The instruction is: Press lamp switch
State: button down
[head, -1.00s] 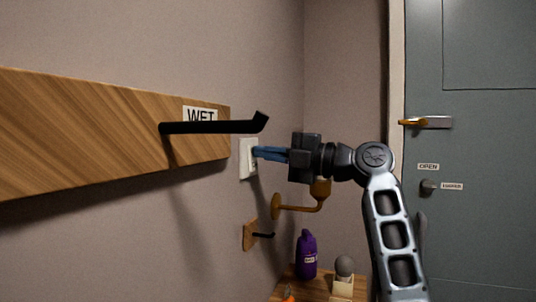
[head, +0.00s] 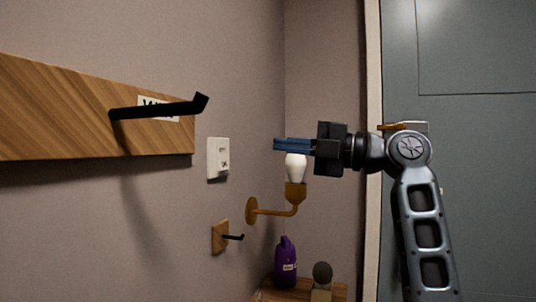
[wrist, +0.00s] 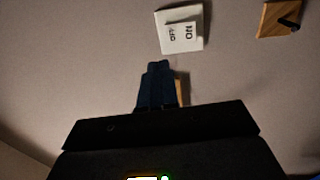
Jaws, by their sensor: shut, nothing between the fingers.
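The lamp switch (head: 218,158) is a white plate with a rocker on the left wall. In the wrist view the switch (wrist: 180,30) shows upside-down ON and OFF labels, beyond my fingertips. My gripper (head: 277,145) is shut and empty, its blue fingers pointing left toward the wall with a clear gap to the switch. The gripper (wrist: 158,66) also shows in the wrist view. The wall lamp has a brass arm (head: 273,212) and a pale white bulb (head: 296,168) just below my fingers. I cannot tell for sure whether the bulb is lit.
A wooden board (head: 70,110) with a long black peg (head: 160,109) juts out left of the switch. A small wooden hook block (head: 220,237) is below it. A purple bottle (head: 286,262) stands on a low shelf. A grey door (head: 470,190) is at right.

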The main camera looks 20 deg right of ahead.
jog(key=shift+r+v, duration=0.15)
jog(key=shift+v, duration=0.55)
jog(key=shift+r+v, duration=0.1)
jog(key=shift+v, duration=0.65)
